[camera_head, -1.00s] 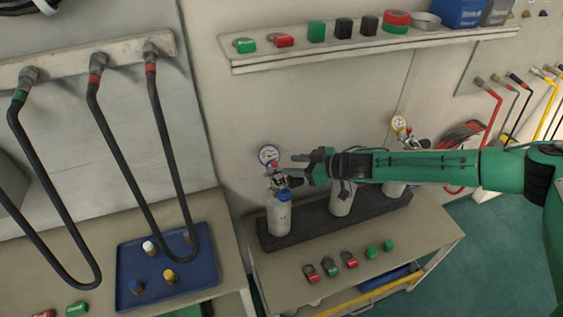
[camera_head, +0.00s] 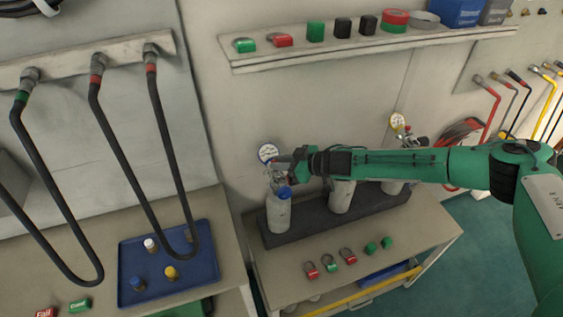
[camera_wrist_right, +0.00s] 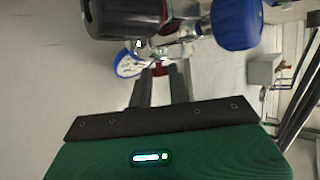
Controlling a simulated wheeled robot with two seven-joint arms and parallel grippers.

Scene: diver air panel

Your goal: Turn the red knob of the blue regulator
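The blue regulator, with its blue-rimmed gauge (camera_head: 267,152), sits on the leftmost grey cylinder (camera_head: 278,212), above a blue handwheel (camera_head: 285,192). My right gripper (camera_head: 283,162) reaches in from the right and covers much of the regulator. In the right wrist view, the red knob (camera_wrist_right: 158,69) shows between the ends of the two dark fingers (camera_wrist_right: 161,78). A gap stays between the fingers, and I cannot tell whether they touch the knob. The gauge (camera_wrist_right: 129,63) is left of them and the blue handwheel (camera_wrist_right: 237,23) is upper right. My left gripper is out of view.
Two more cylinders stand to the right in the same dark rack (camera_head: 310,216), the far one with a yellow gauge (camera_head: 397,121). A shelf (camera_head: 350,48) runs above. A blue tray (camera_head: 205,288) is left.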

